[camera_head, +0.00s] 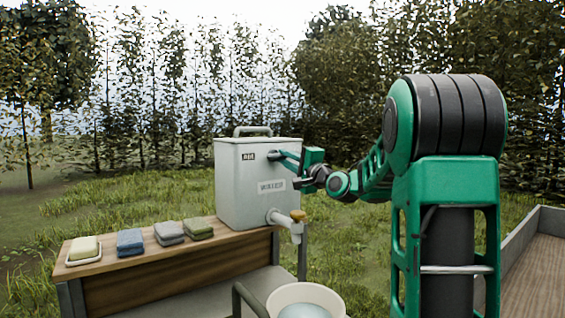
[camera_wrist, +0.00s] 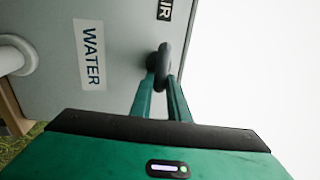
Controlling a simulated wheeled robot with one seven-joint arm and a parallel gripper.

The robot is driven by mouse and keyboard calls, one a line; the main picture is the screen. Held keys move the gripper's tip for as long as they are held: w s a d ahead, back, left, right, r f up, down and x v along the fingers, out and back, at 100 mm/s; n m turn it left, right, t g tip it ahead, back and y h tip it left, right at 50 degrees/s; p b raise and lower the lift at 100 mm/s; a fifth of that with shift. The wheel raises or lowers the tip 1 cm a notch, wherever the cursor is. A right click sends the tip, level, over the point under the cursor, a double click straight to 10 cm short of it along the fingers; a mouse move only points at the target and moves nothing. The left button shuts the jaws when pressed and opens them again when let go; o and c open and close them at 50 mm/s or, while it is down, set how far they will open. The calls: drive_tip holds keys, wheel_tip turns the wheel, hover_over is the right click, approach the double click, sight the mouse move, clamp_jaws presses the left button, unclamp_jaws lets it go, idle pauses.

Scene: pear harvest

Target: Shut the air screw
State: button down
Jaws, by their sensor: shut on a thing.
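The air screw (camera_wrist: 163,62) is a dark knob on the face of the grey water tank (camera_wrist: 120,75), near the AIR label (camera_wrist: 166,8) in the wrist view. My gripper (camera_wrist: 162,78) is shut on the air screw, with a green finger on each side of it. In the head view my gripper (camera_head: 277,156) reaches in from the right to the upper front of the tank (camera_head: 232,195), beside the AIR label (camera_head: 248,156). The screw is mostly hidden by my fingers there. I cannot tell how far it is turned.
The tank stands on a wooden bench (camera_head: 170,272). A tap with an orange handle (camera_head: 298,215) sticks out low on its front, above a white bucket (camera_head: 306,291). Soap (camera_head: 84,249) and several folded cloths (camera_head: 130,241) lie at left. A grey-walled wooden bed (camera_head: 540,235) stands at right.

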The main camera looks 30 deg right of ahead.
drive_tip(key=shift+d+f, duration=0.1)
drive_tip(key=shift+f, duration=0.2)
drive_tip(key=c, duration=1.7)
unclamp_jaws()
drive_tip(key=shift+r, duration=0.15)
drive_tip(key=s, duration=0.3)
drive_tip(key=s+f, duration=0.1)
drive_tip(key=s, duration=0.3)
drive_tip(key=s+f, duration=0.1)
drive_tip(key=s, duration=0.2)
drive_tip(key=shift+s+d+f, duration=0.1)
drive_tip(key=shift+s+d, duration=0.05)
drive_tip(key=shift+s, duration=0.1)
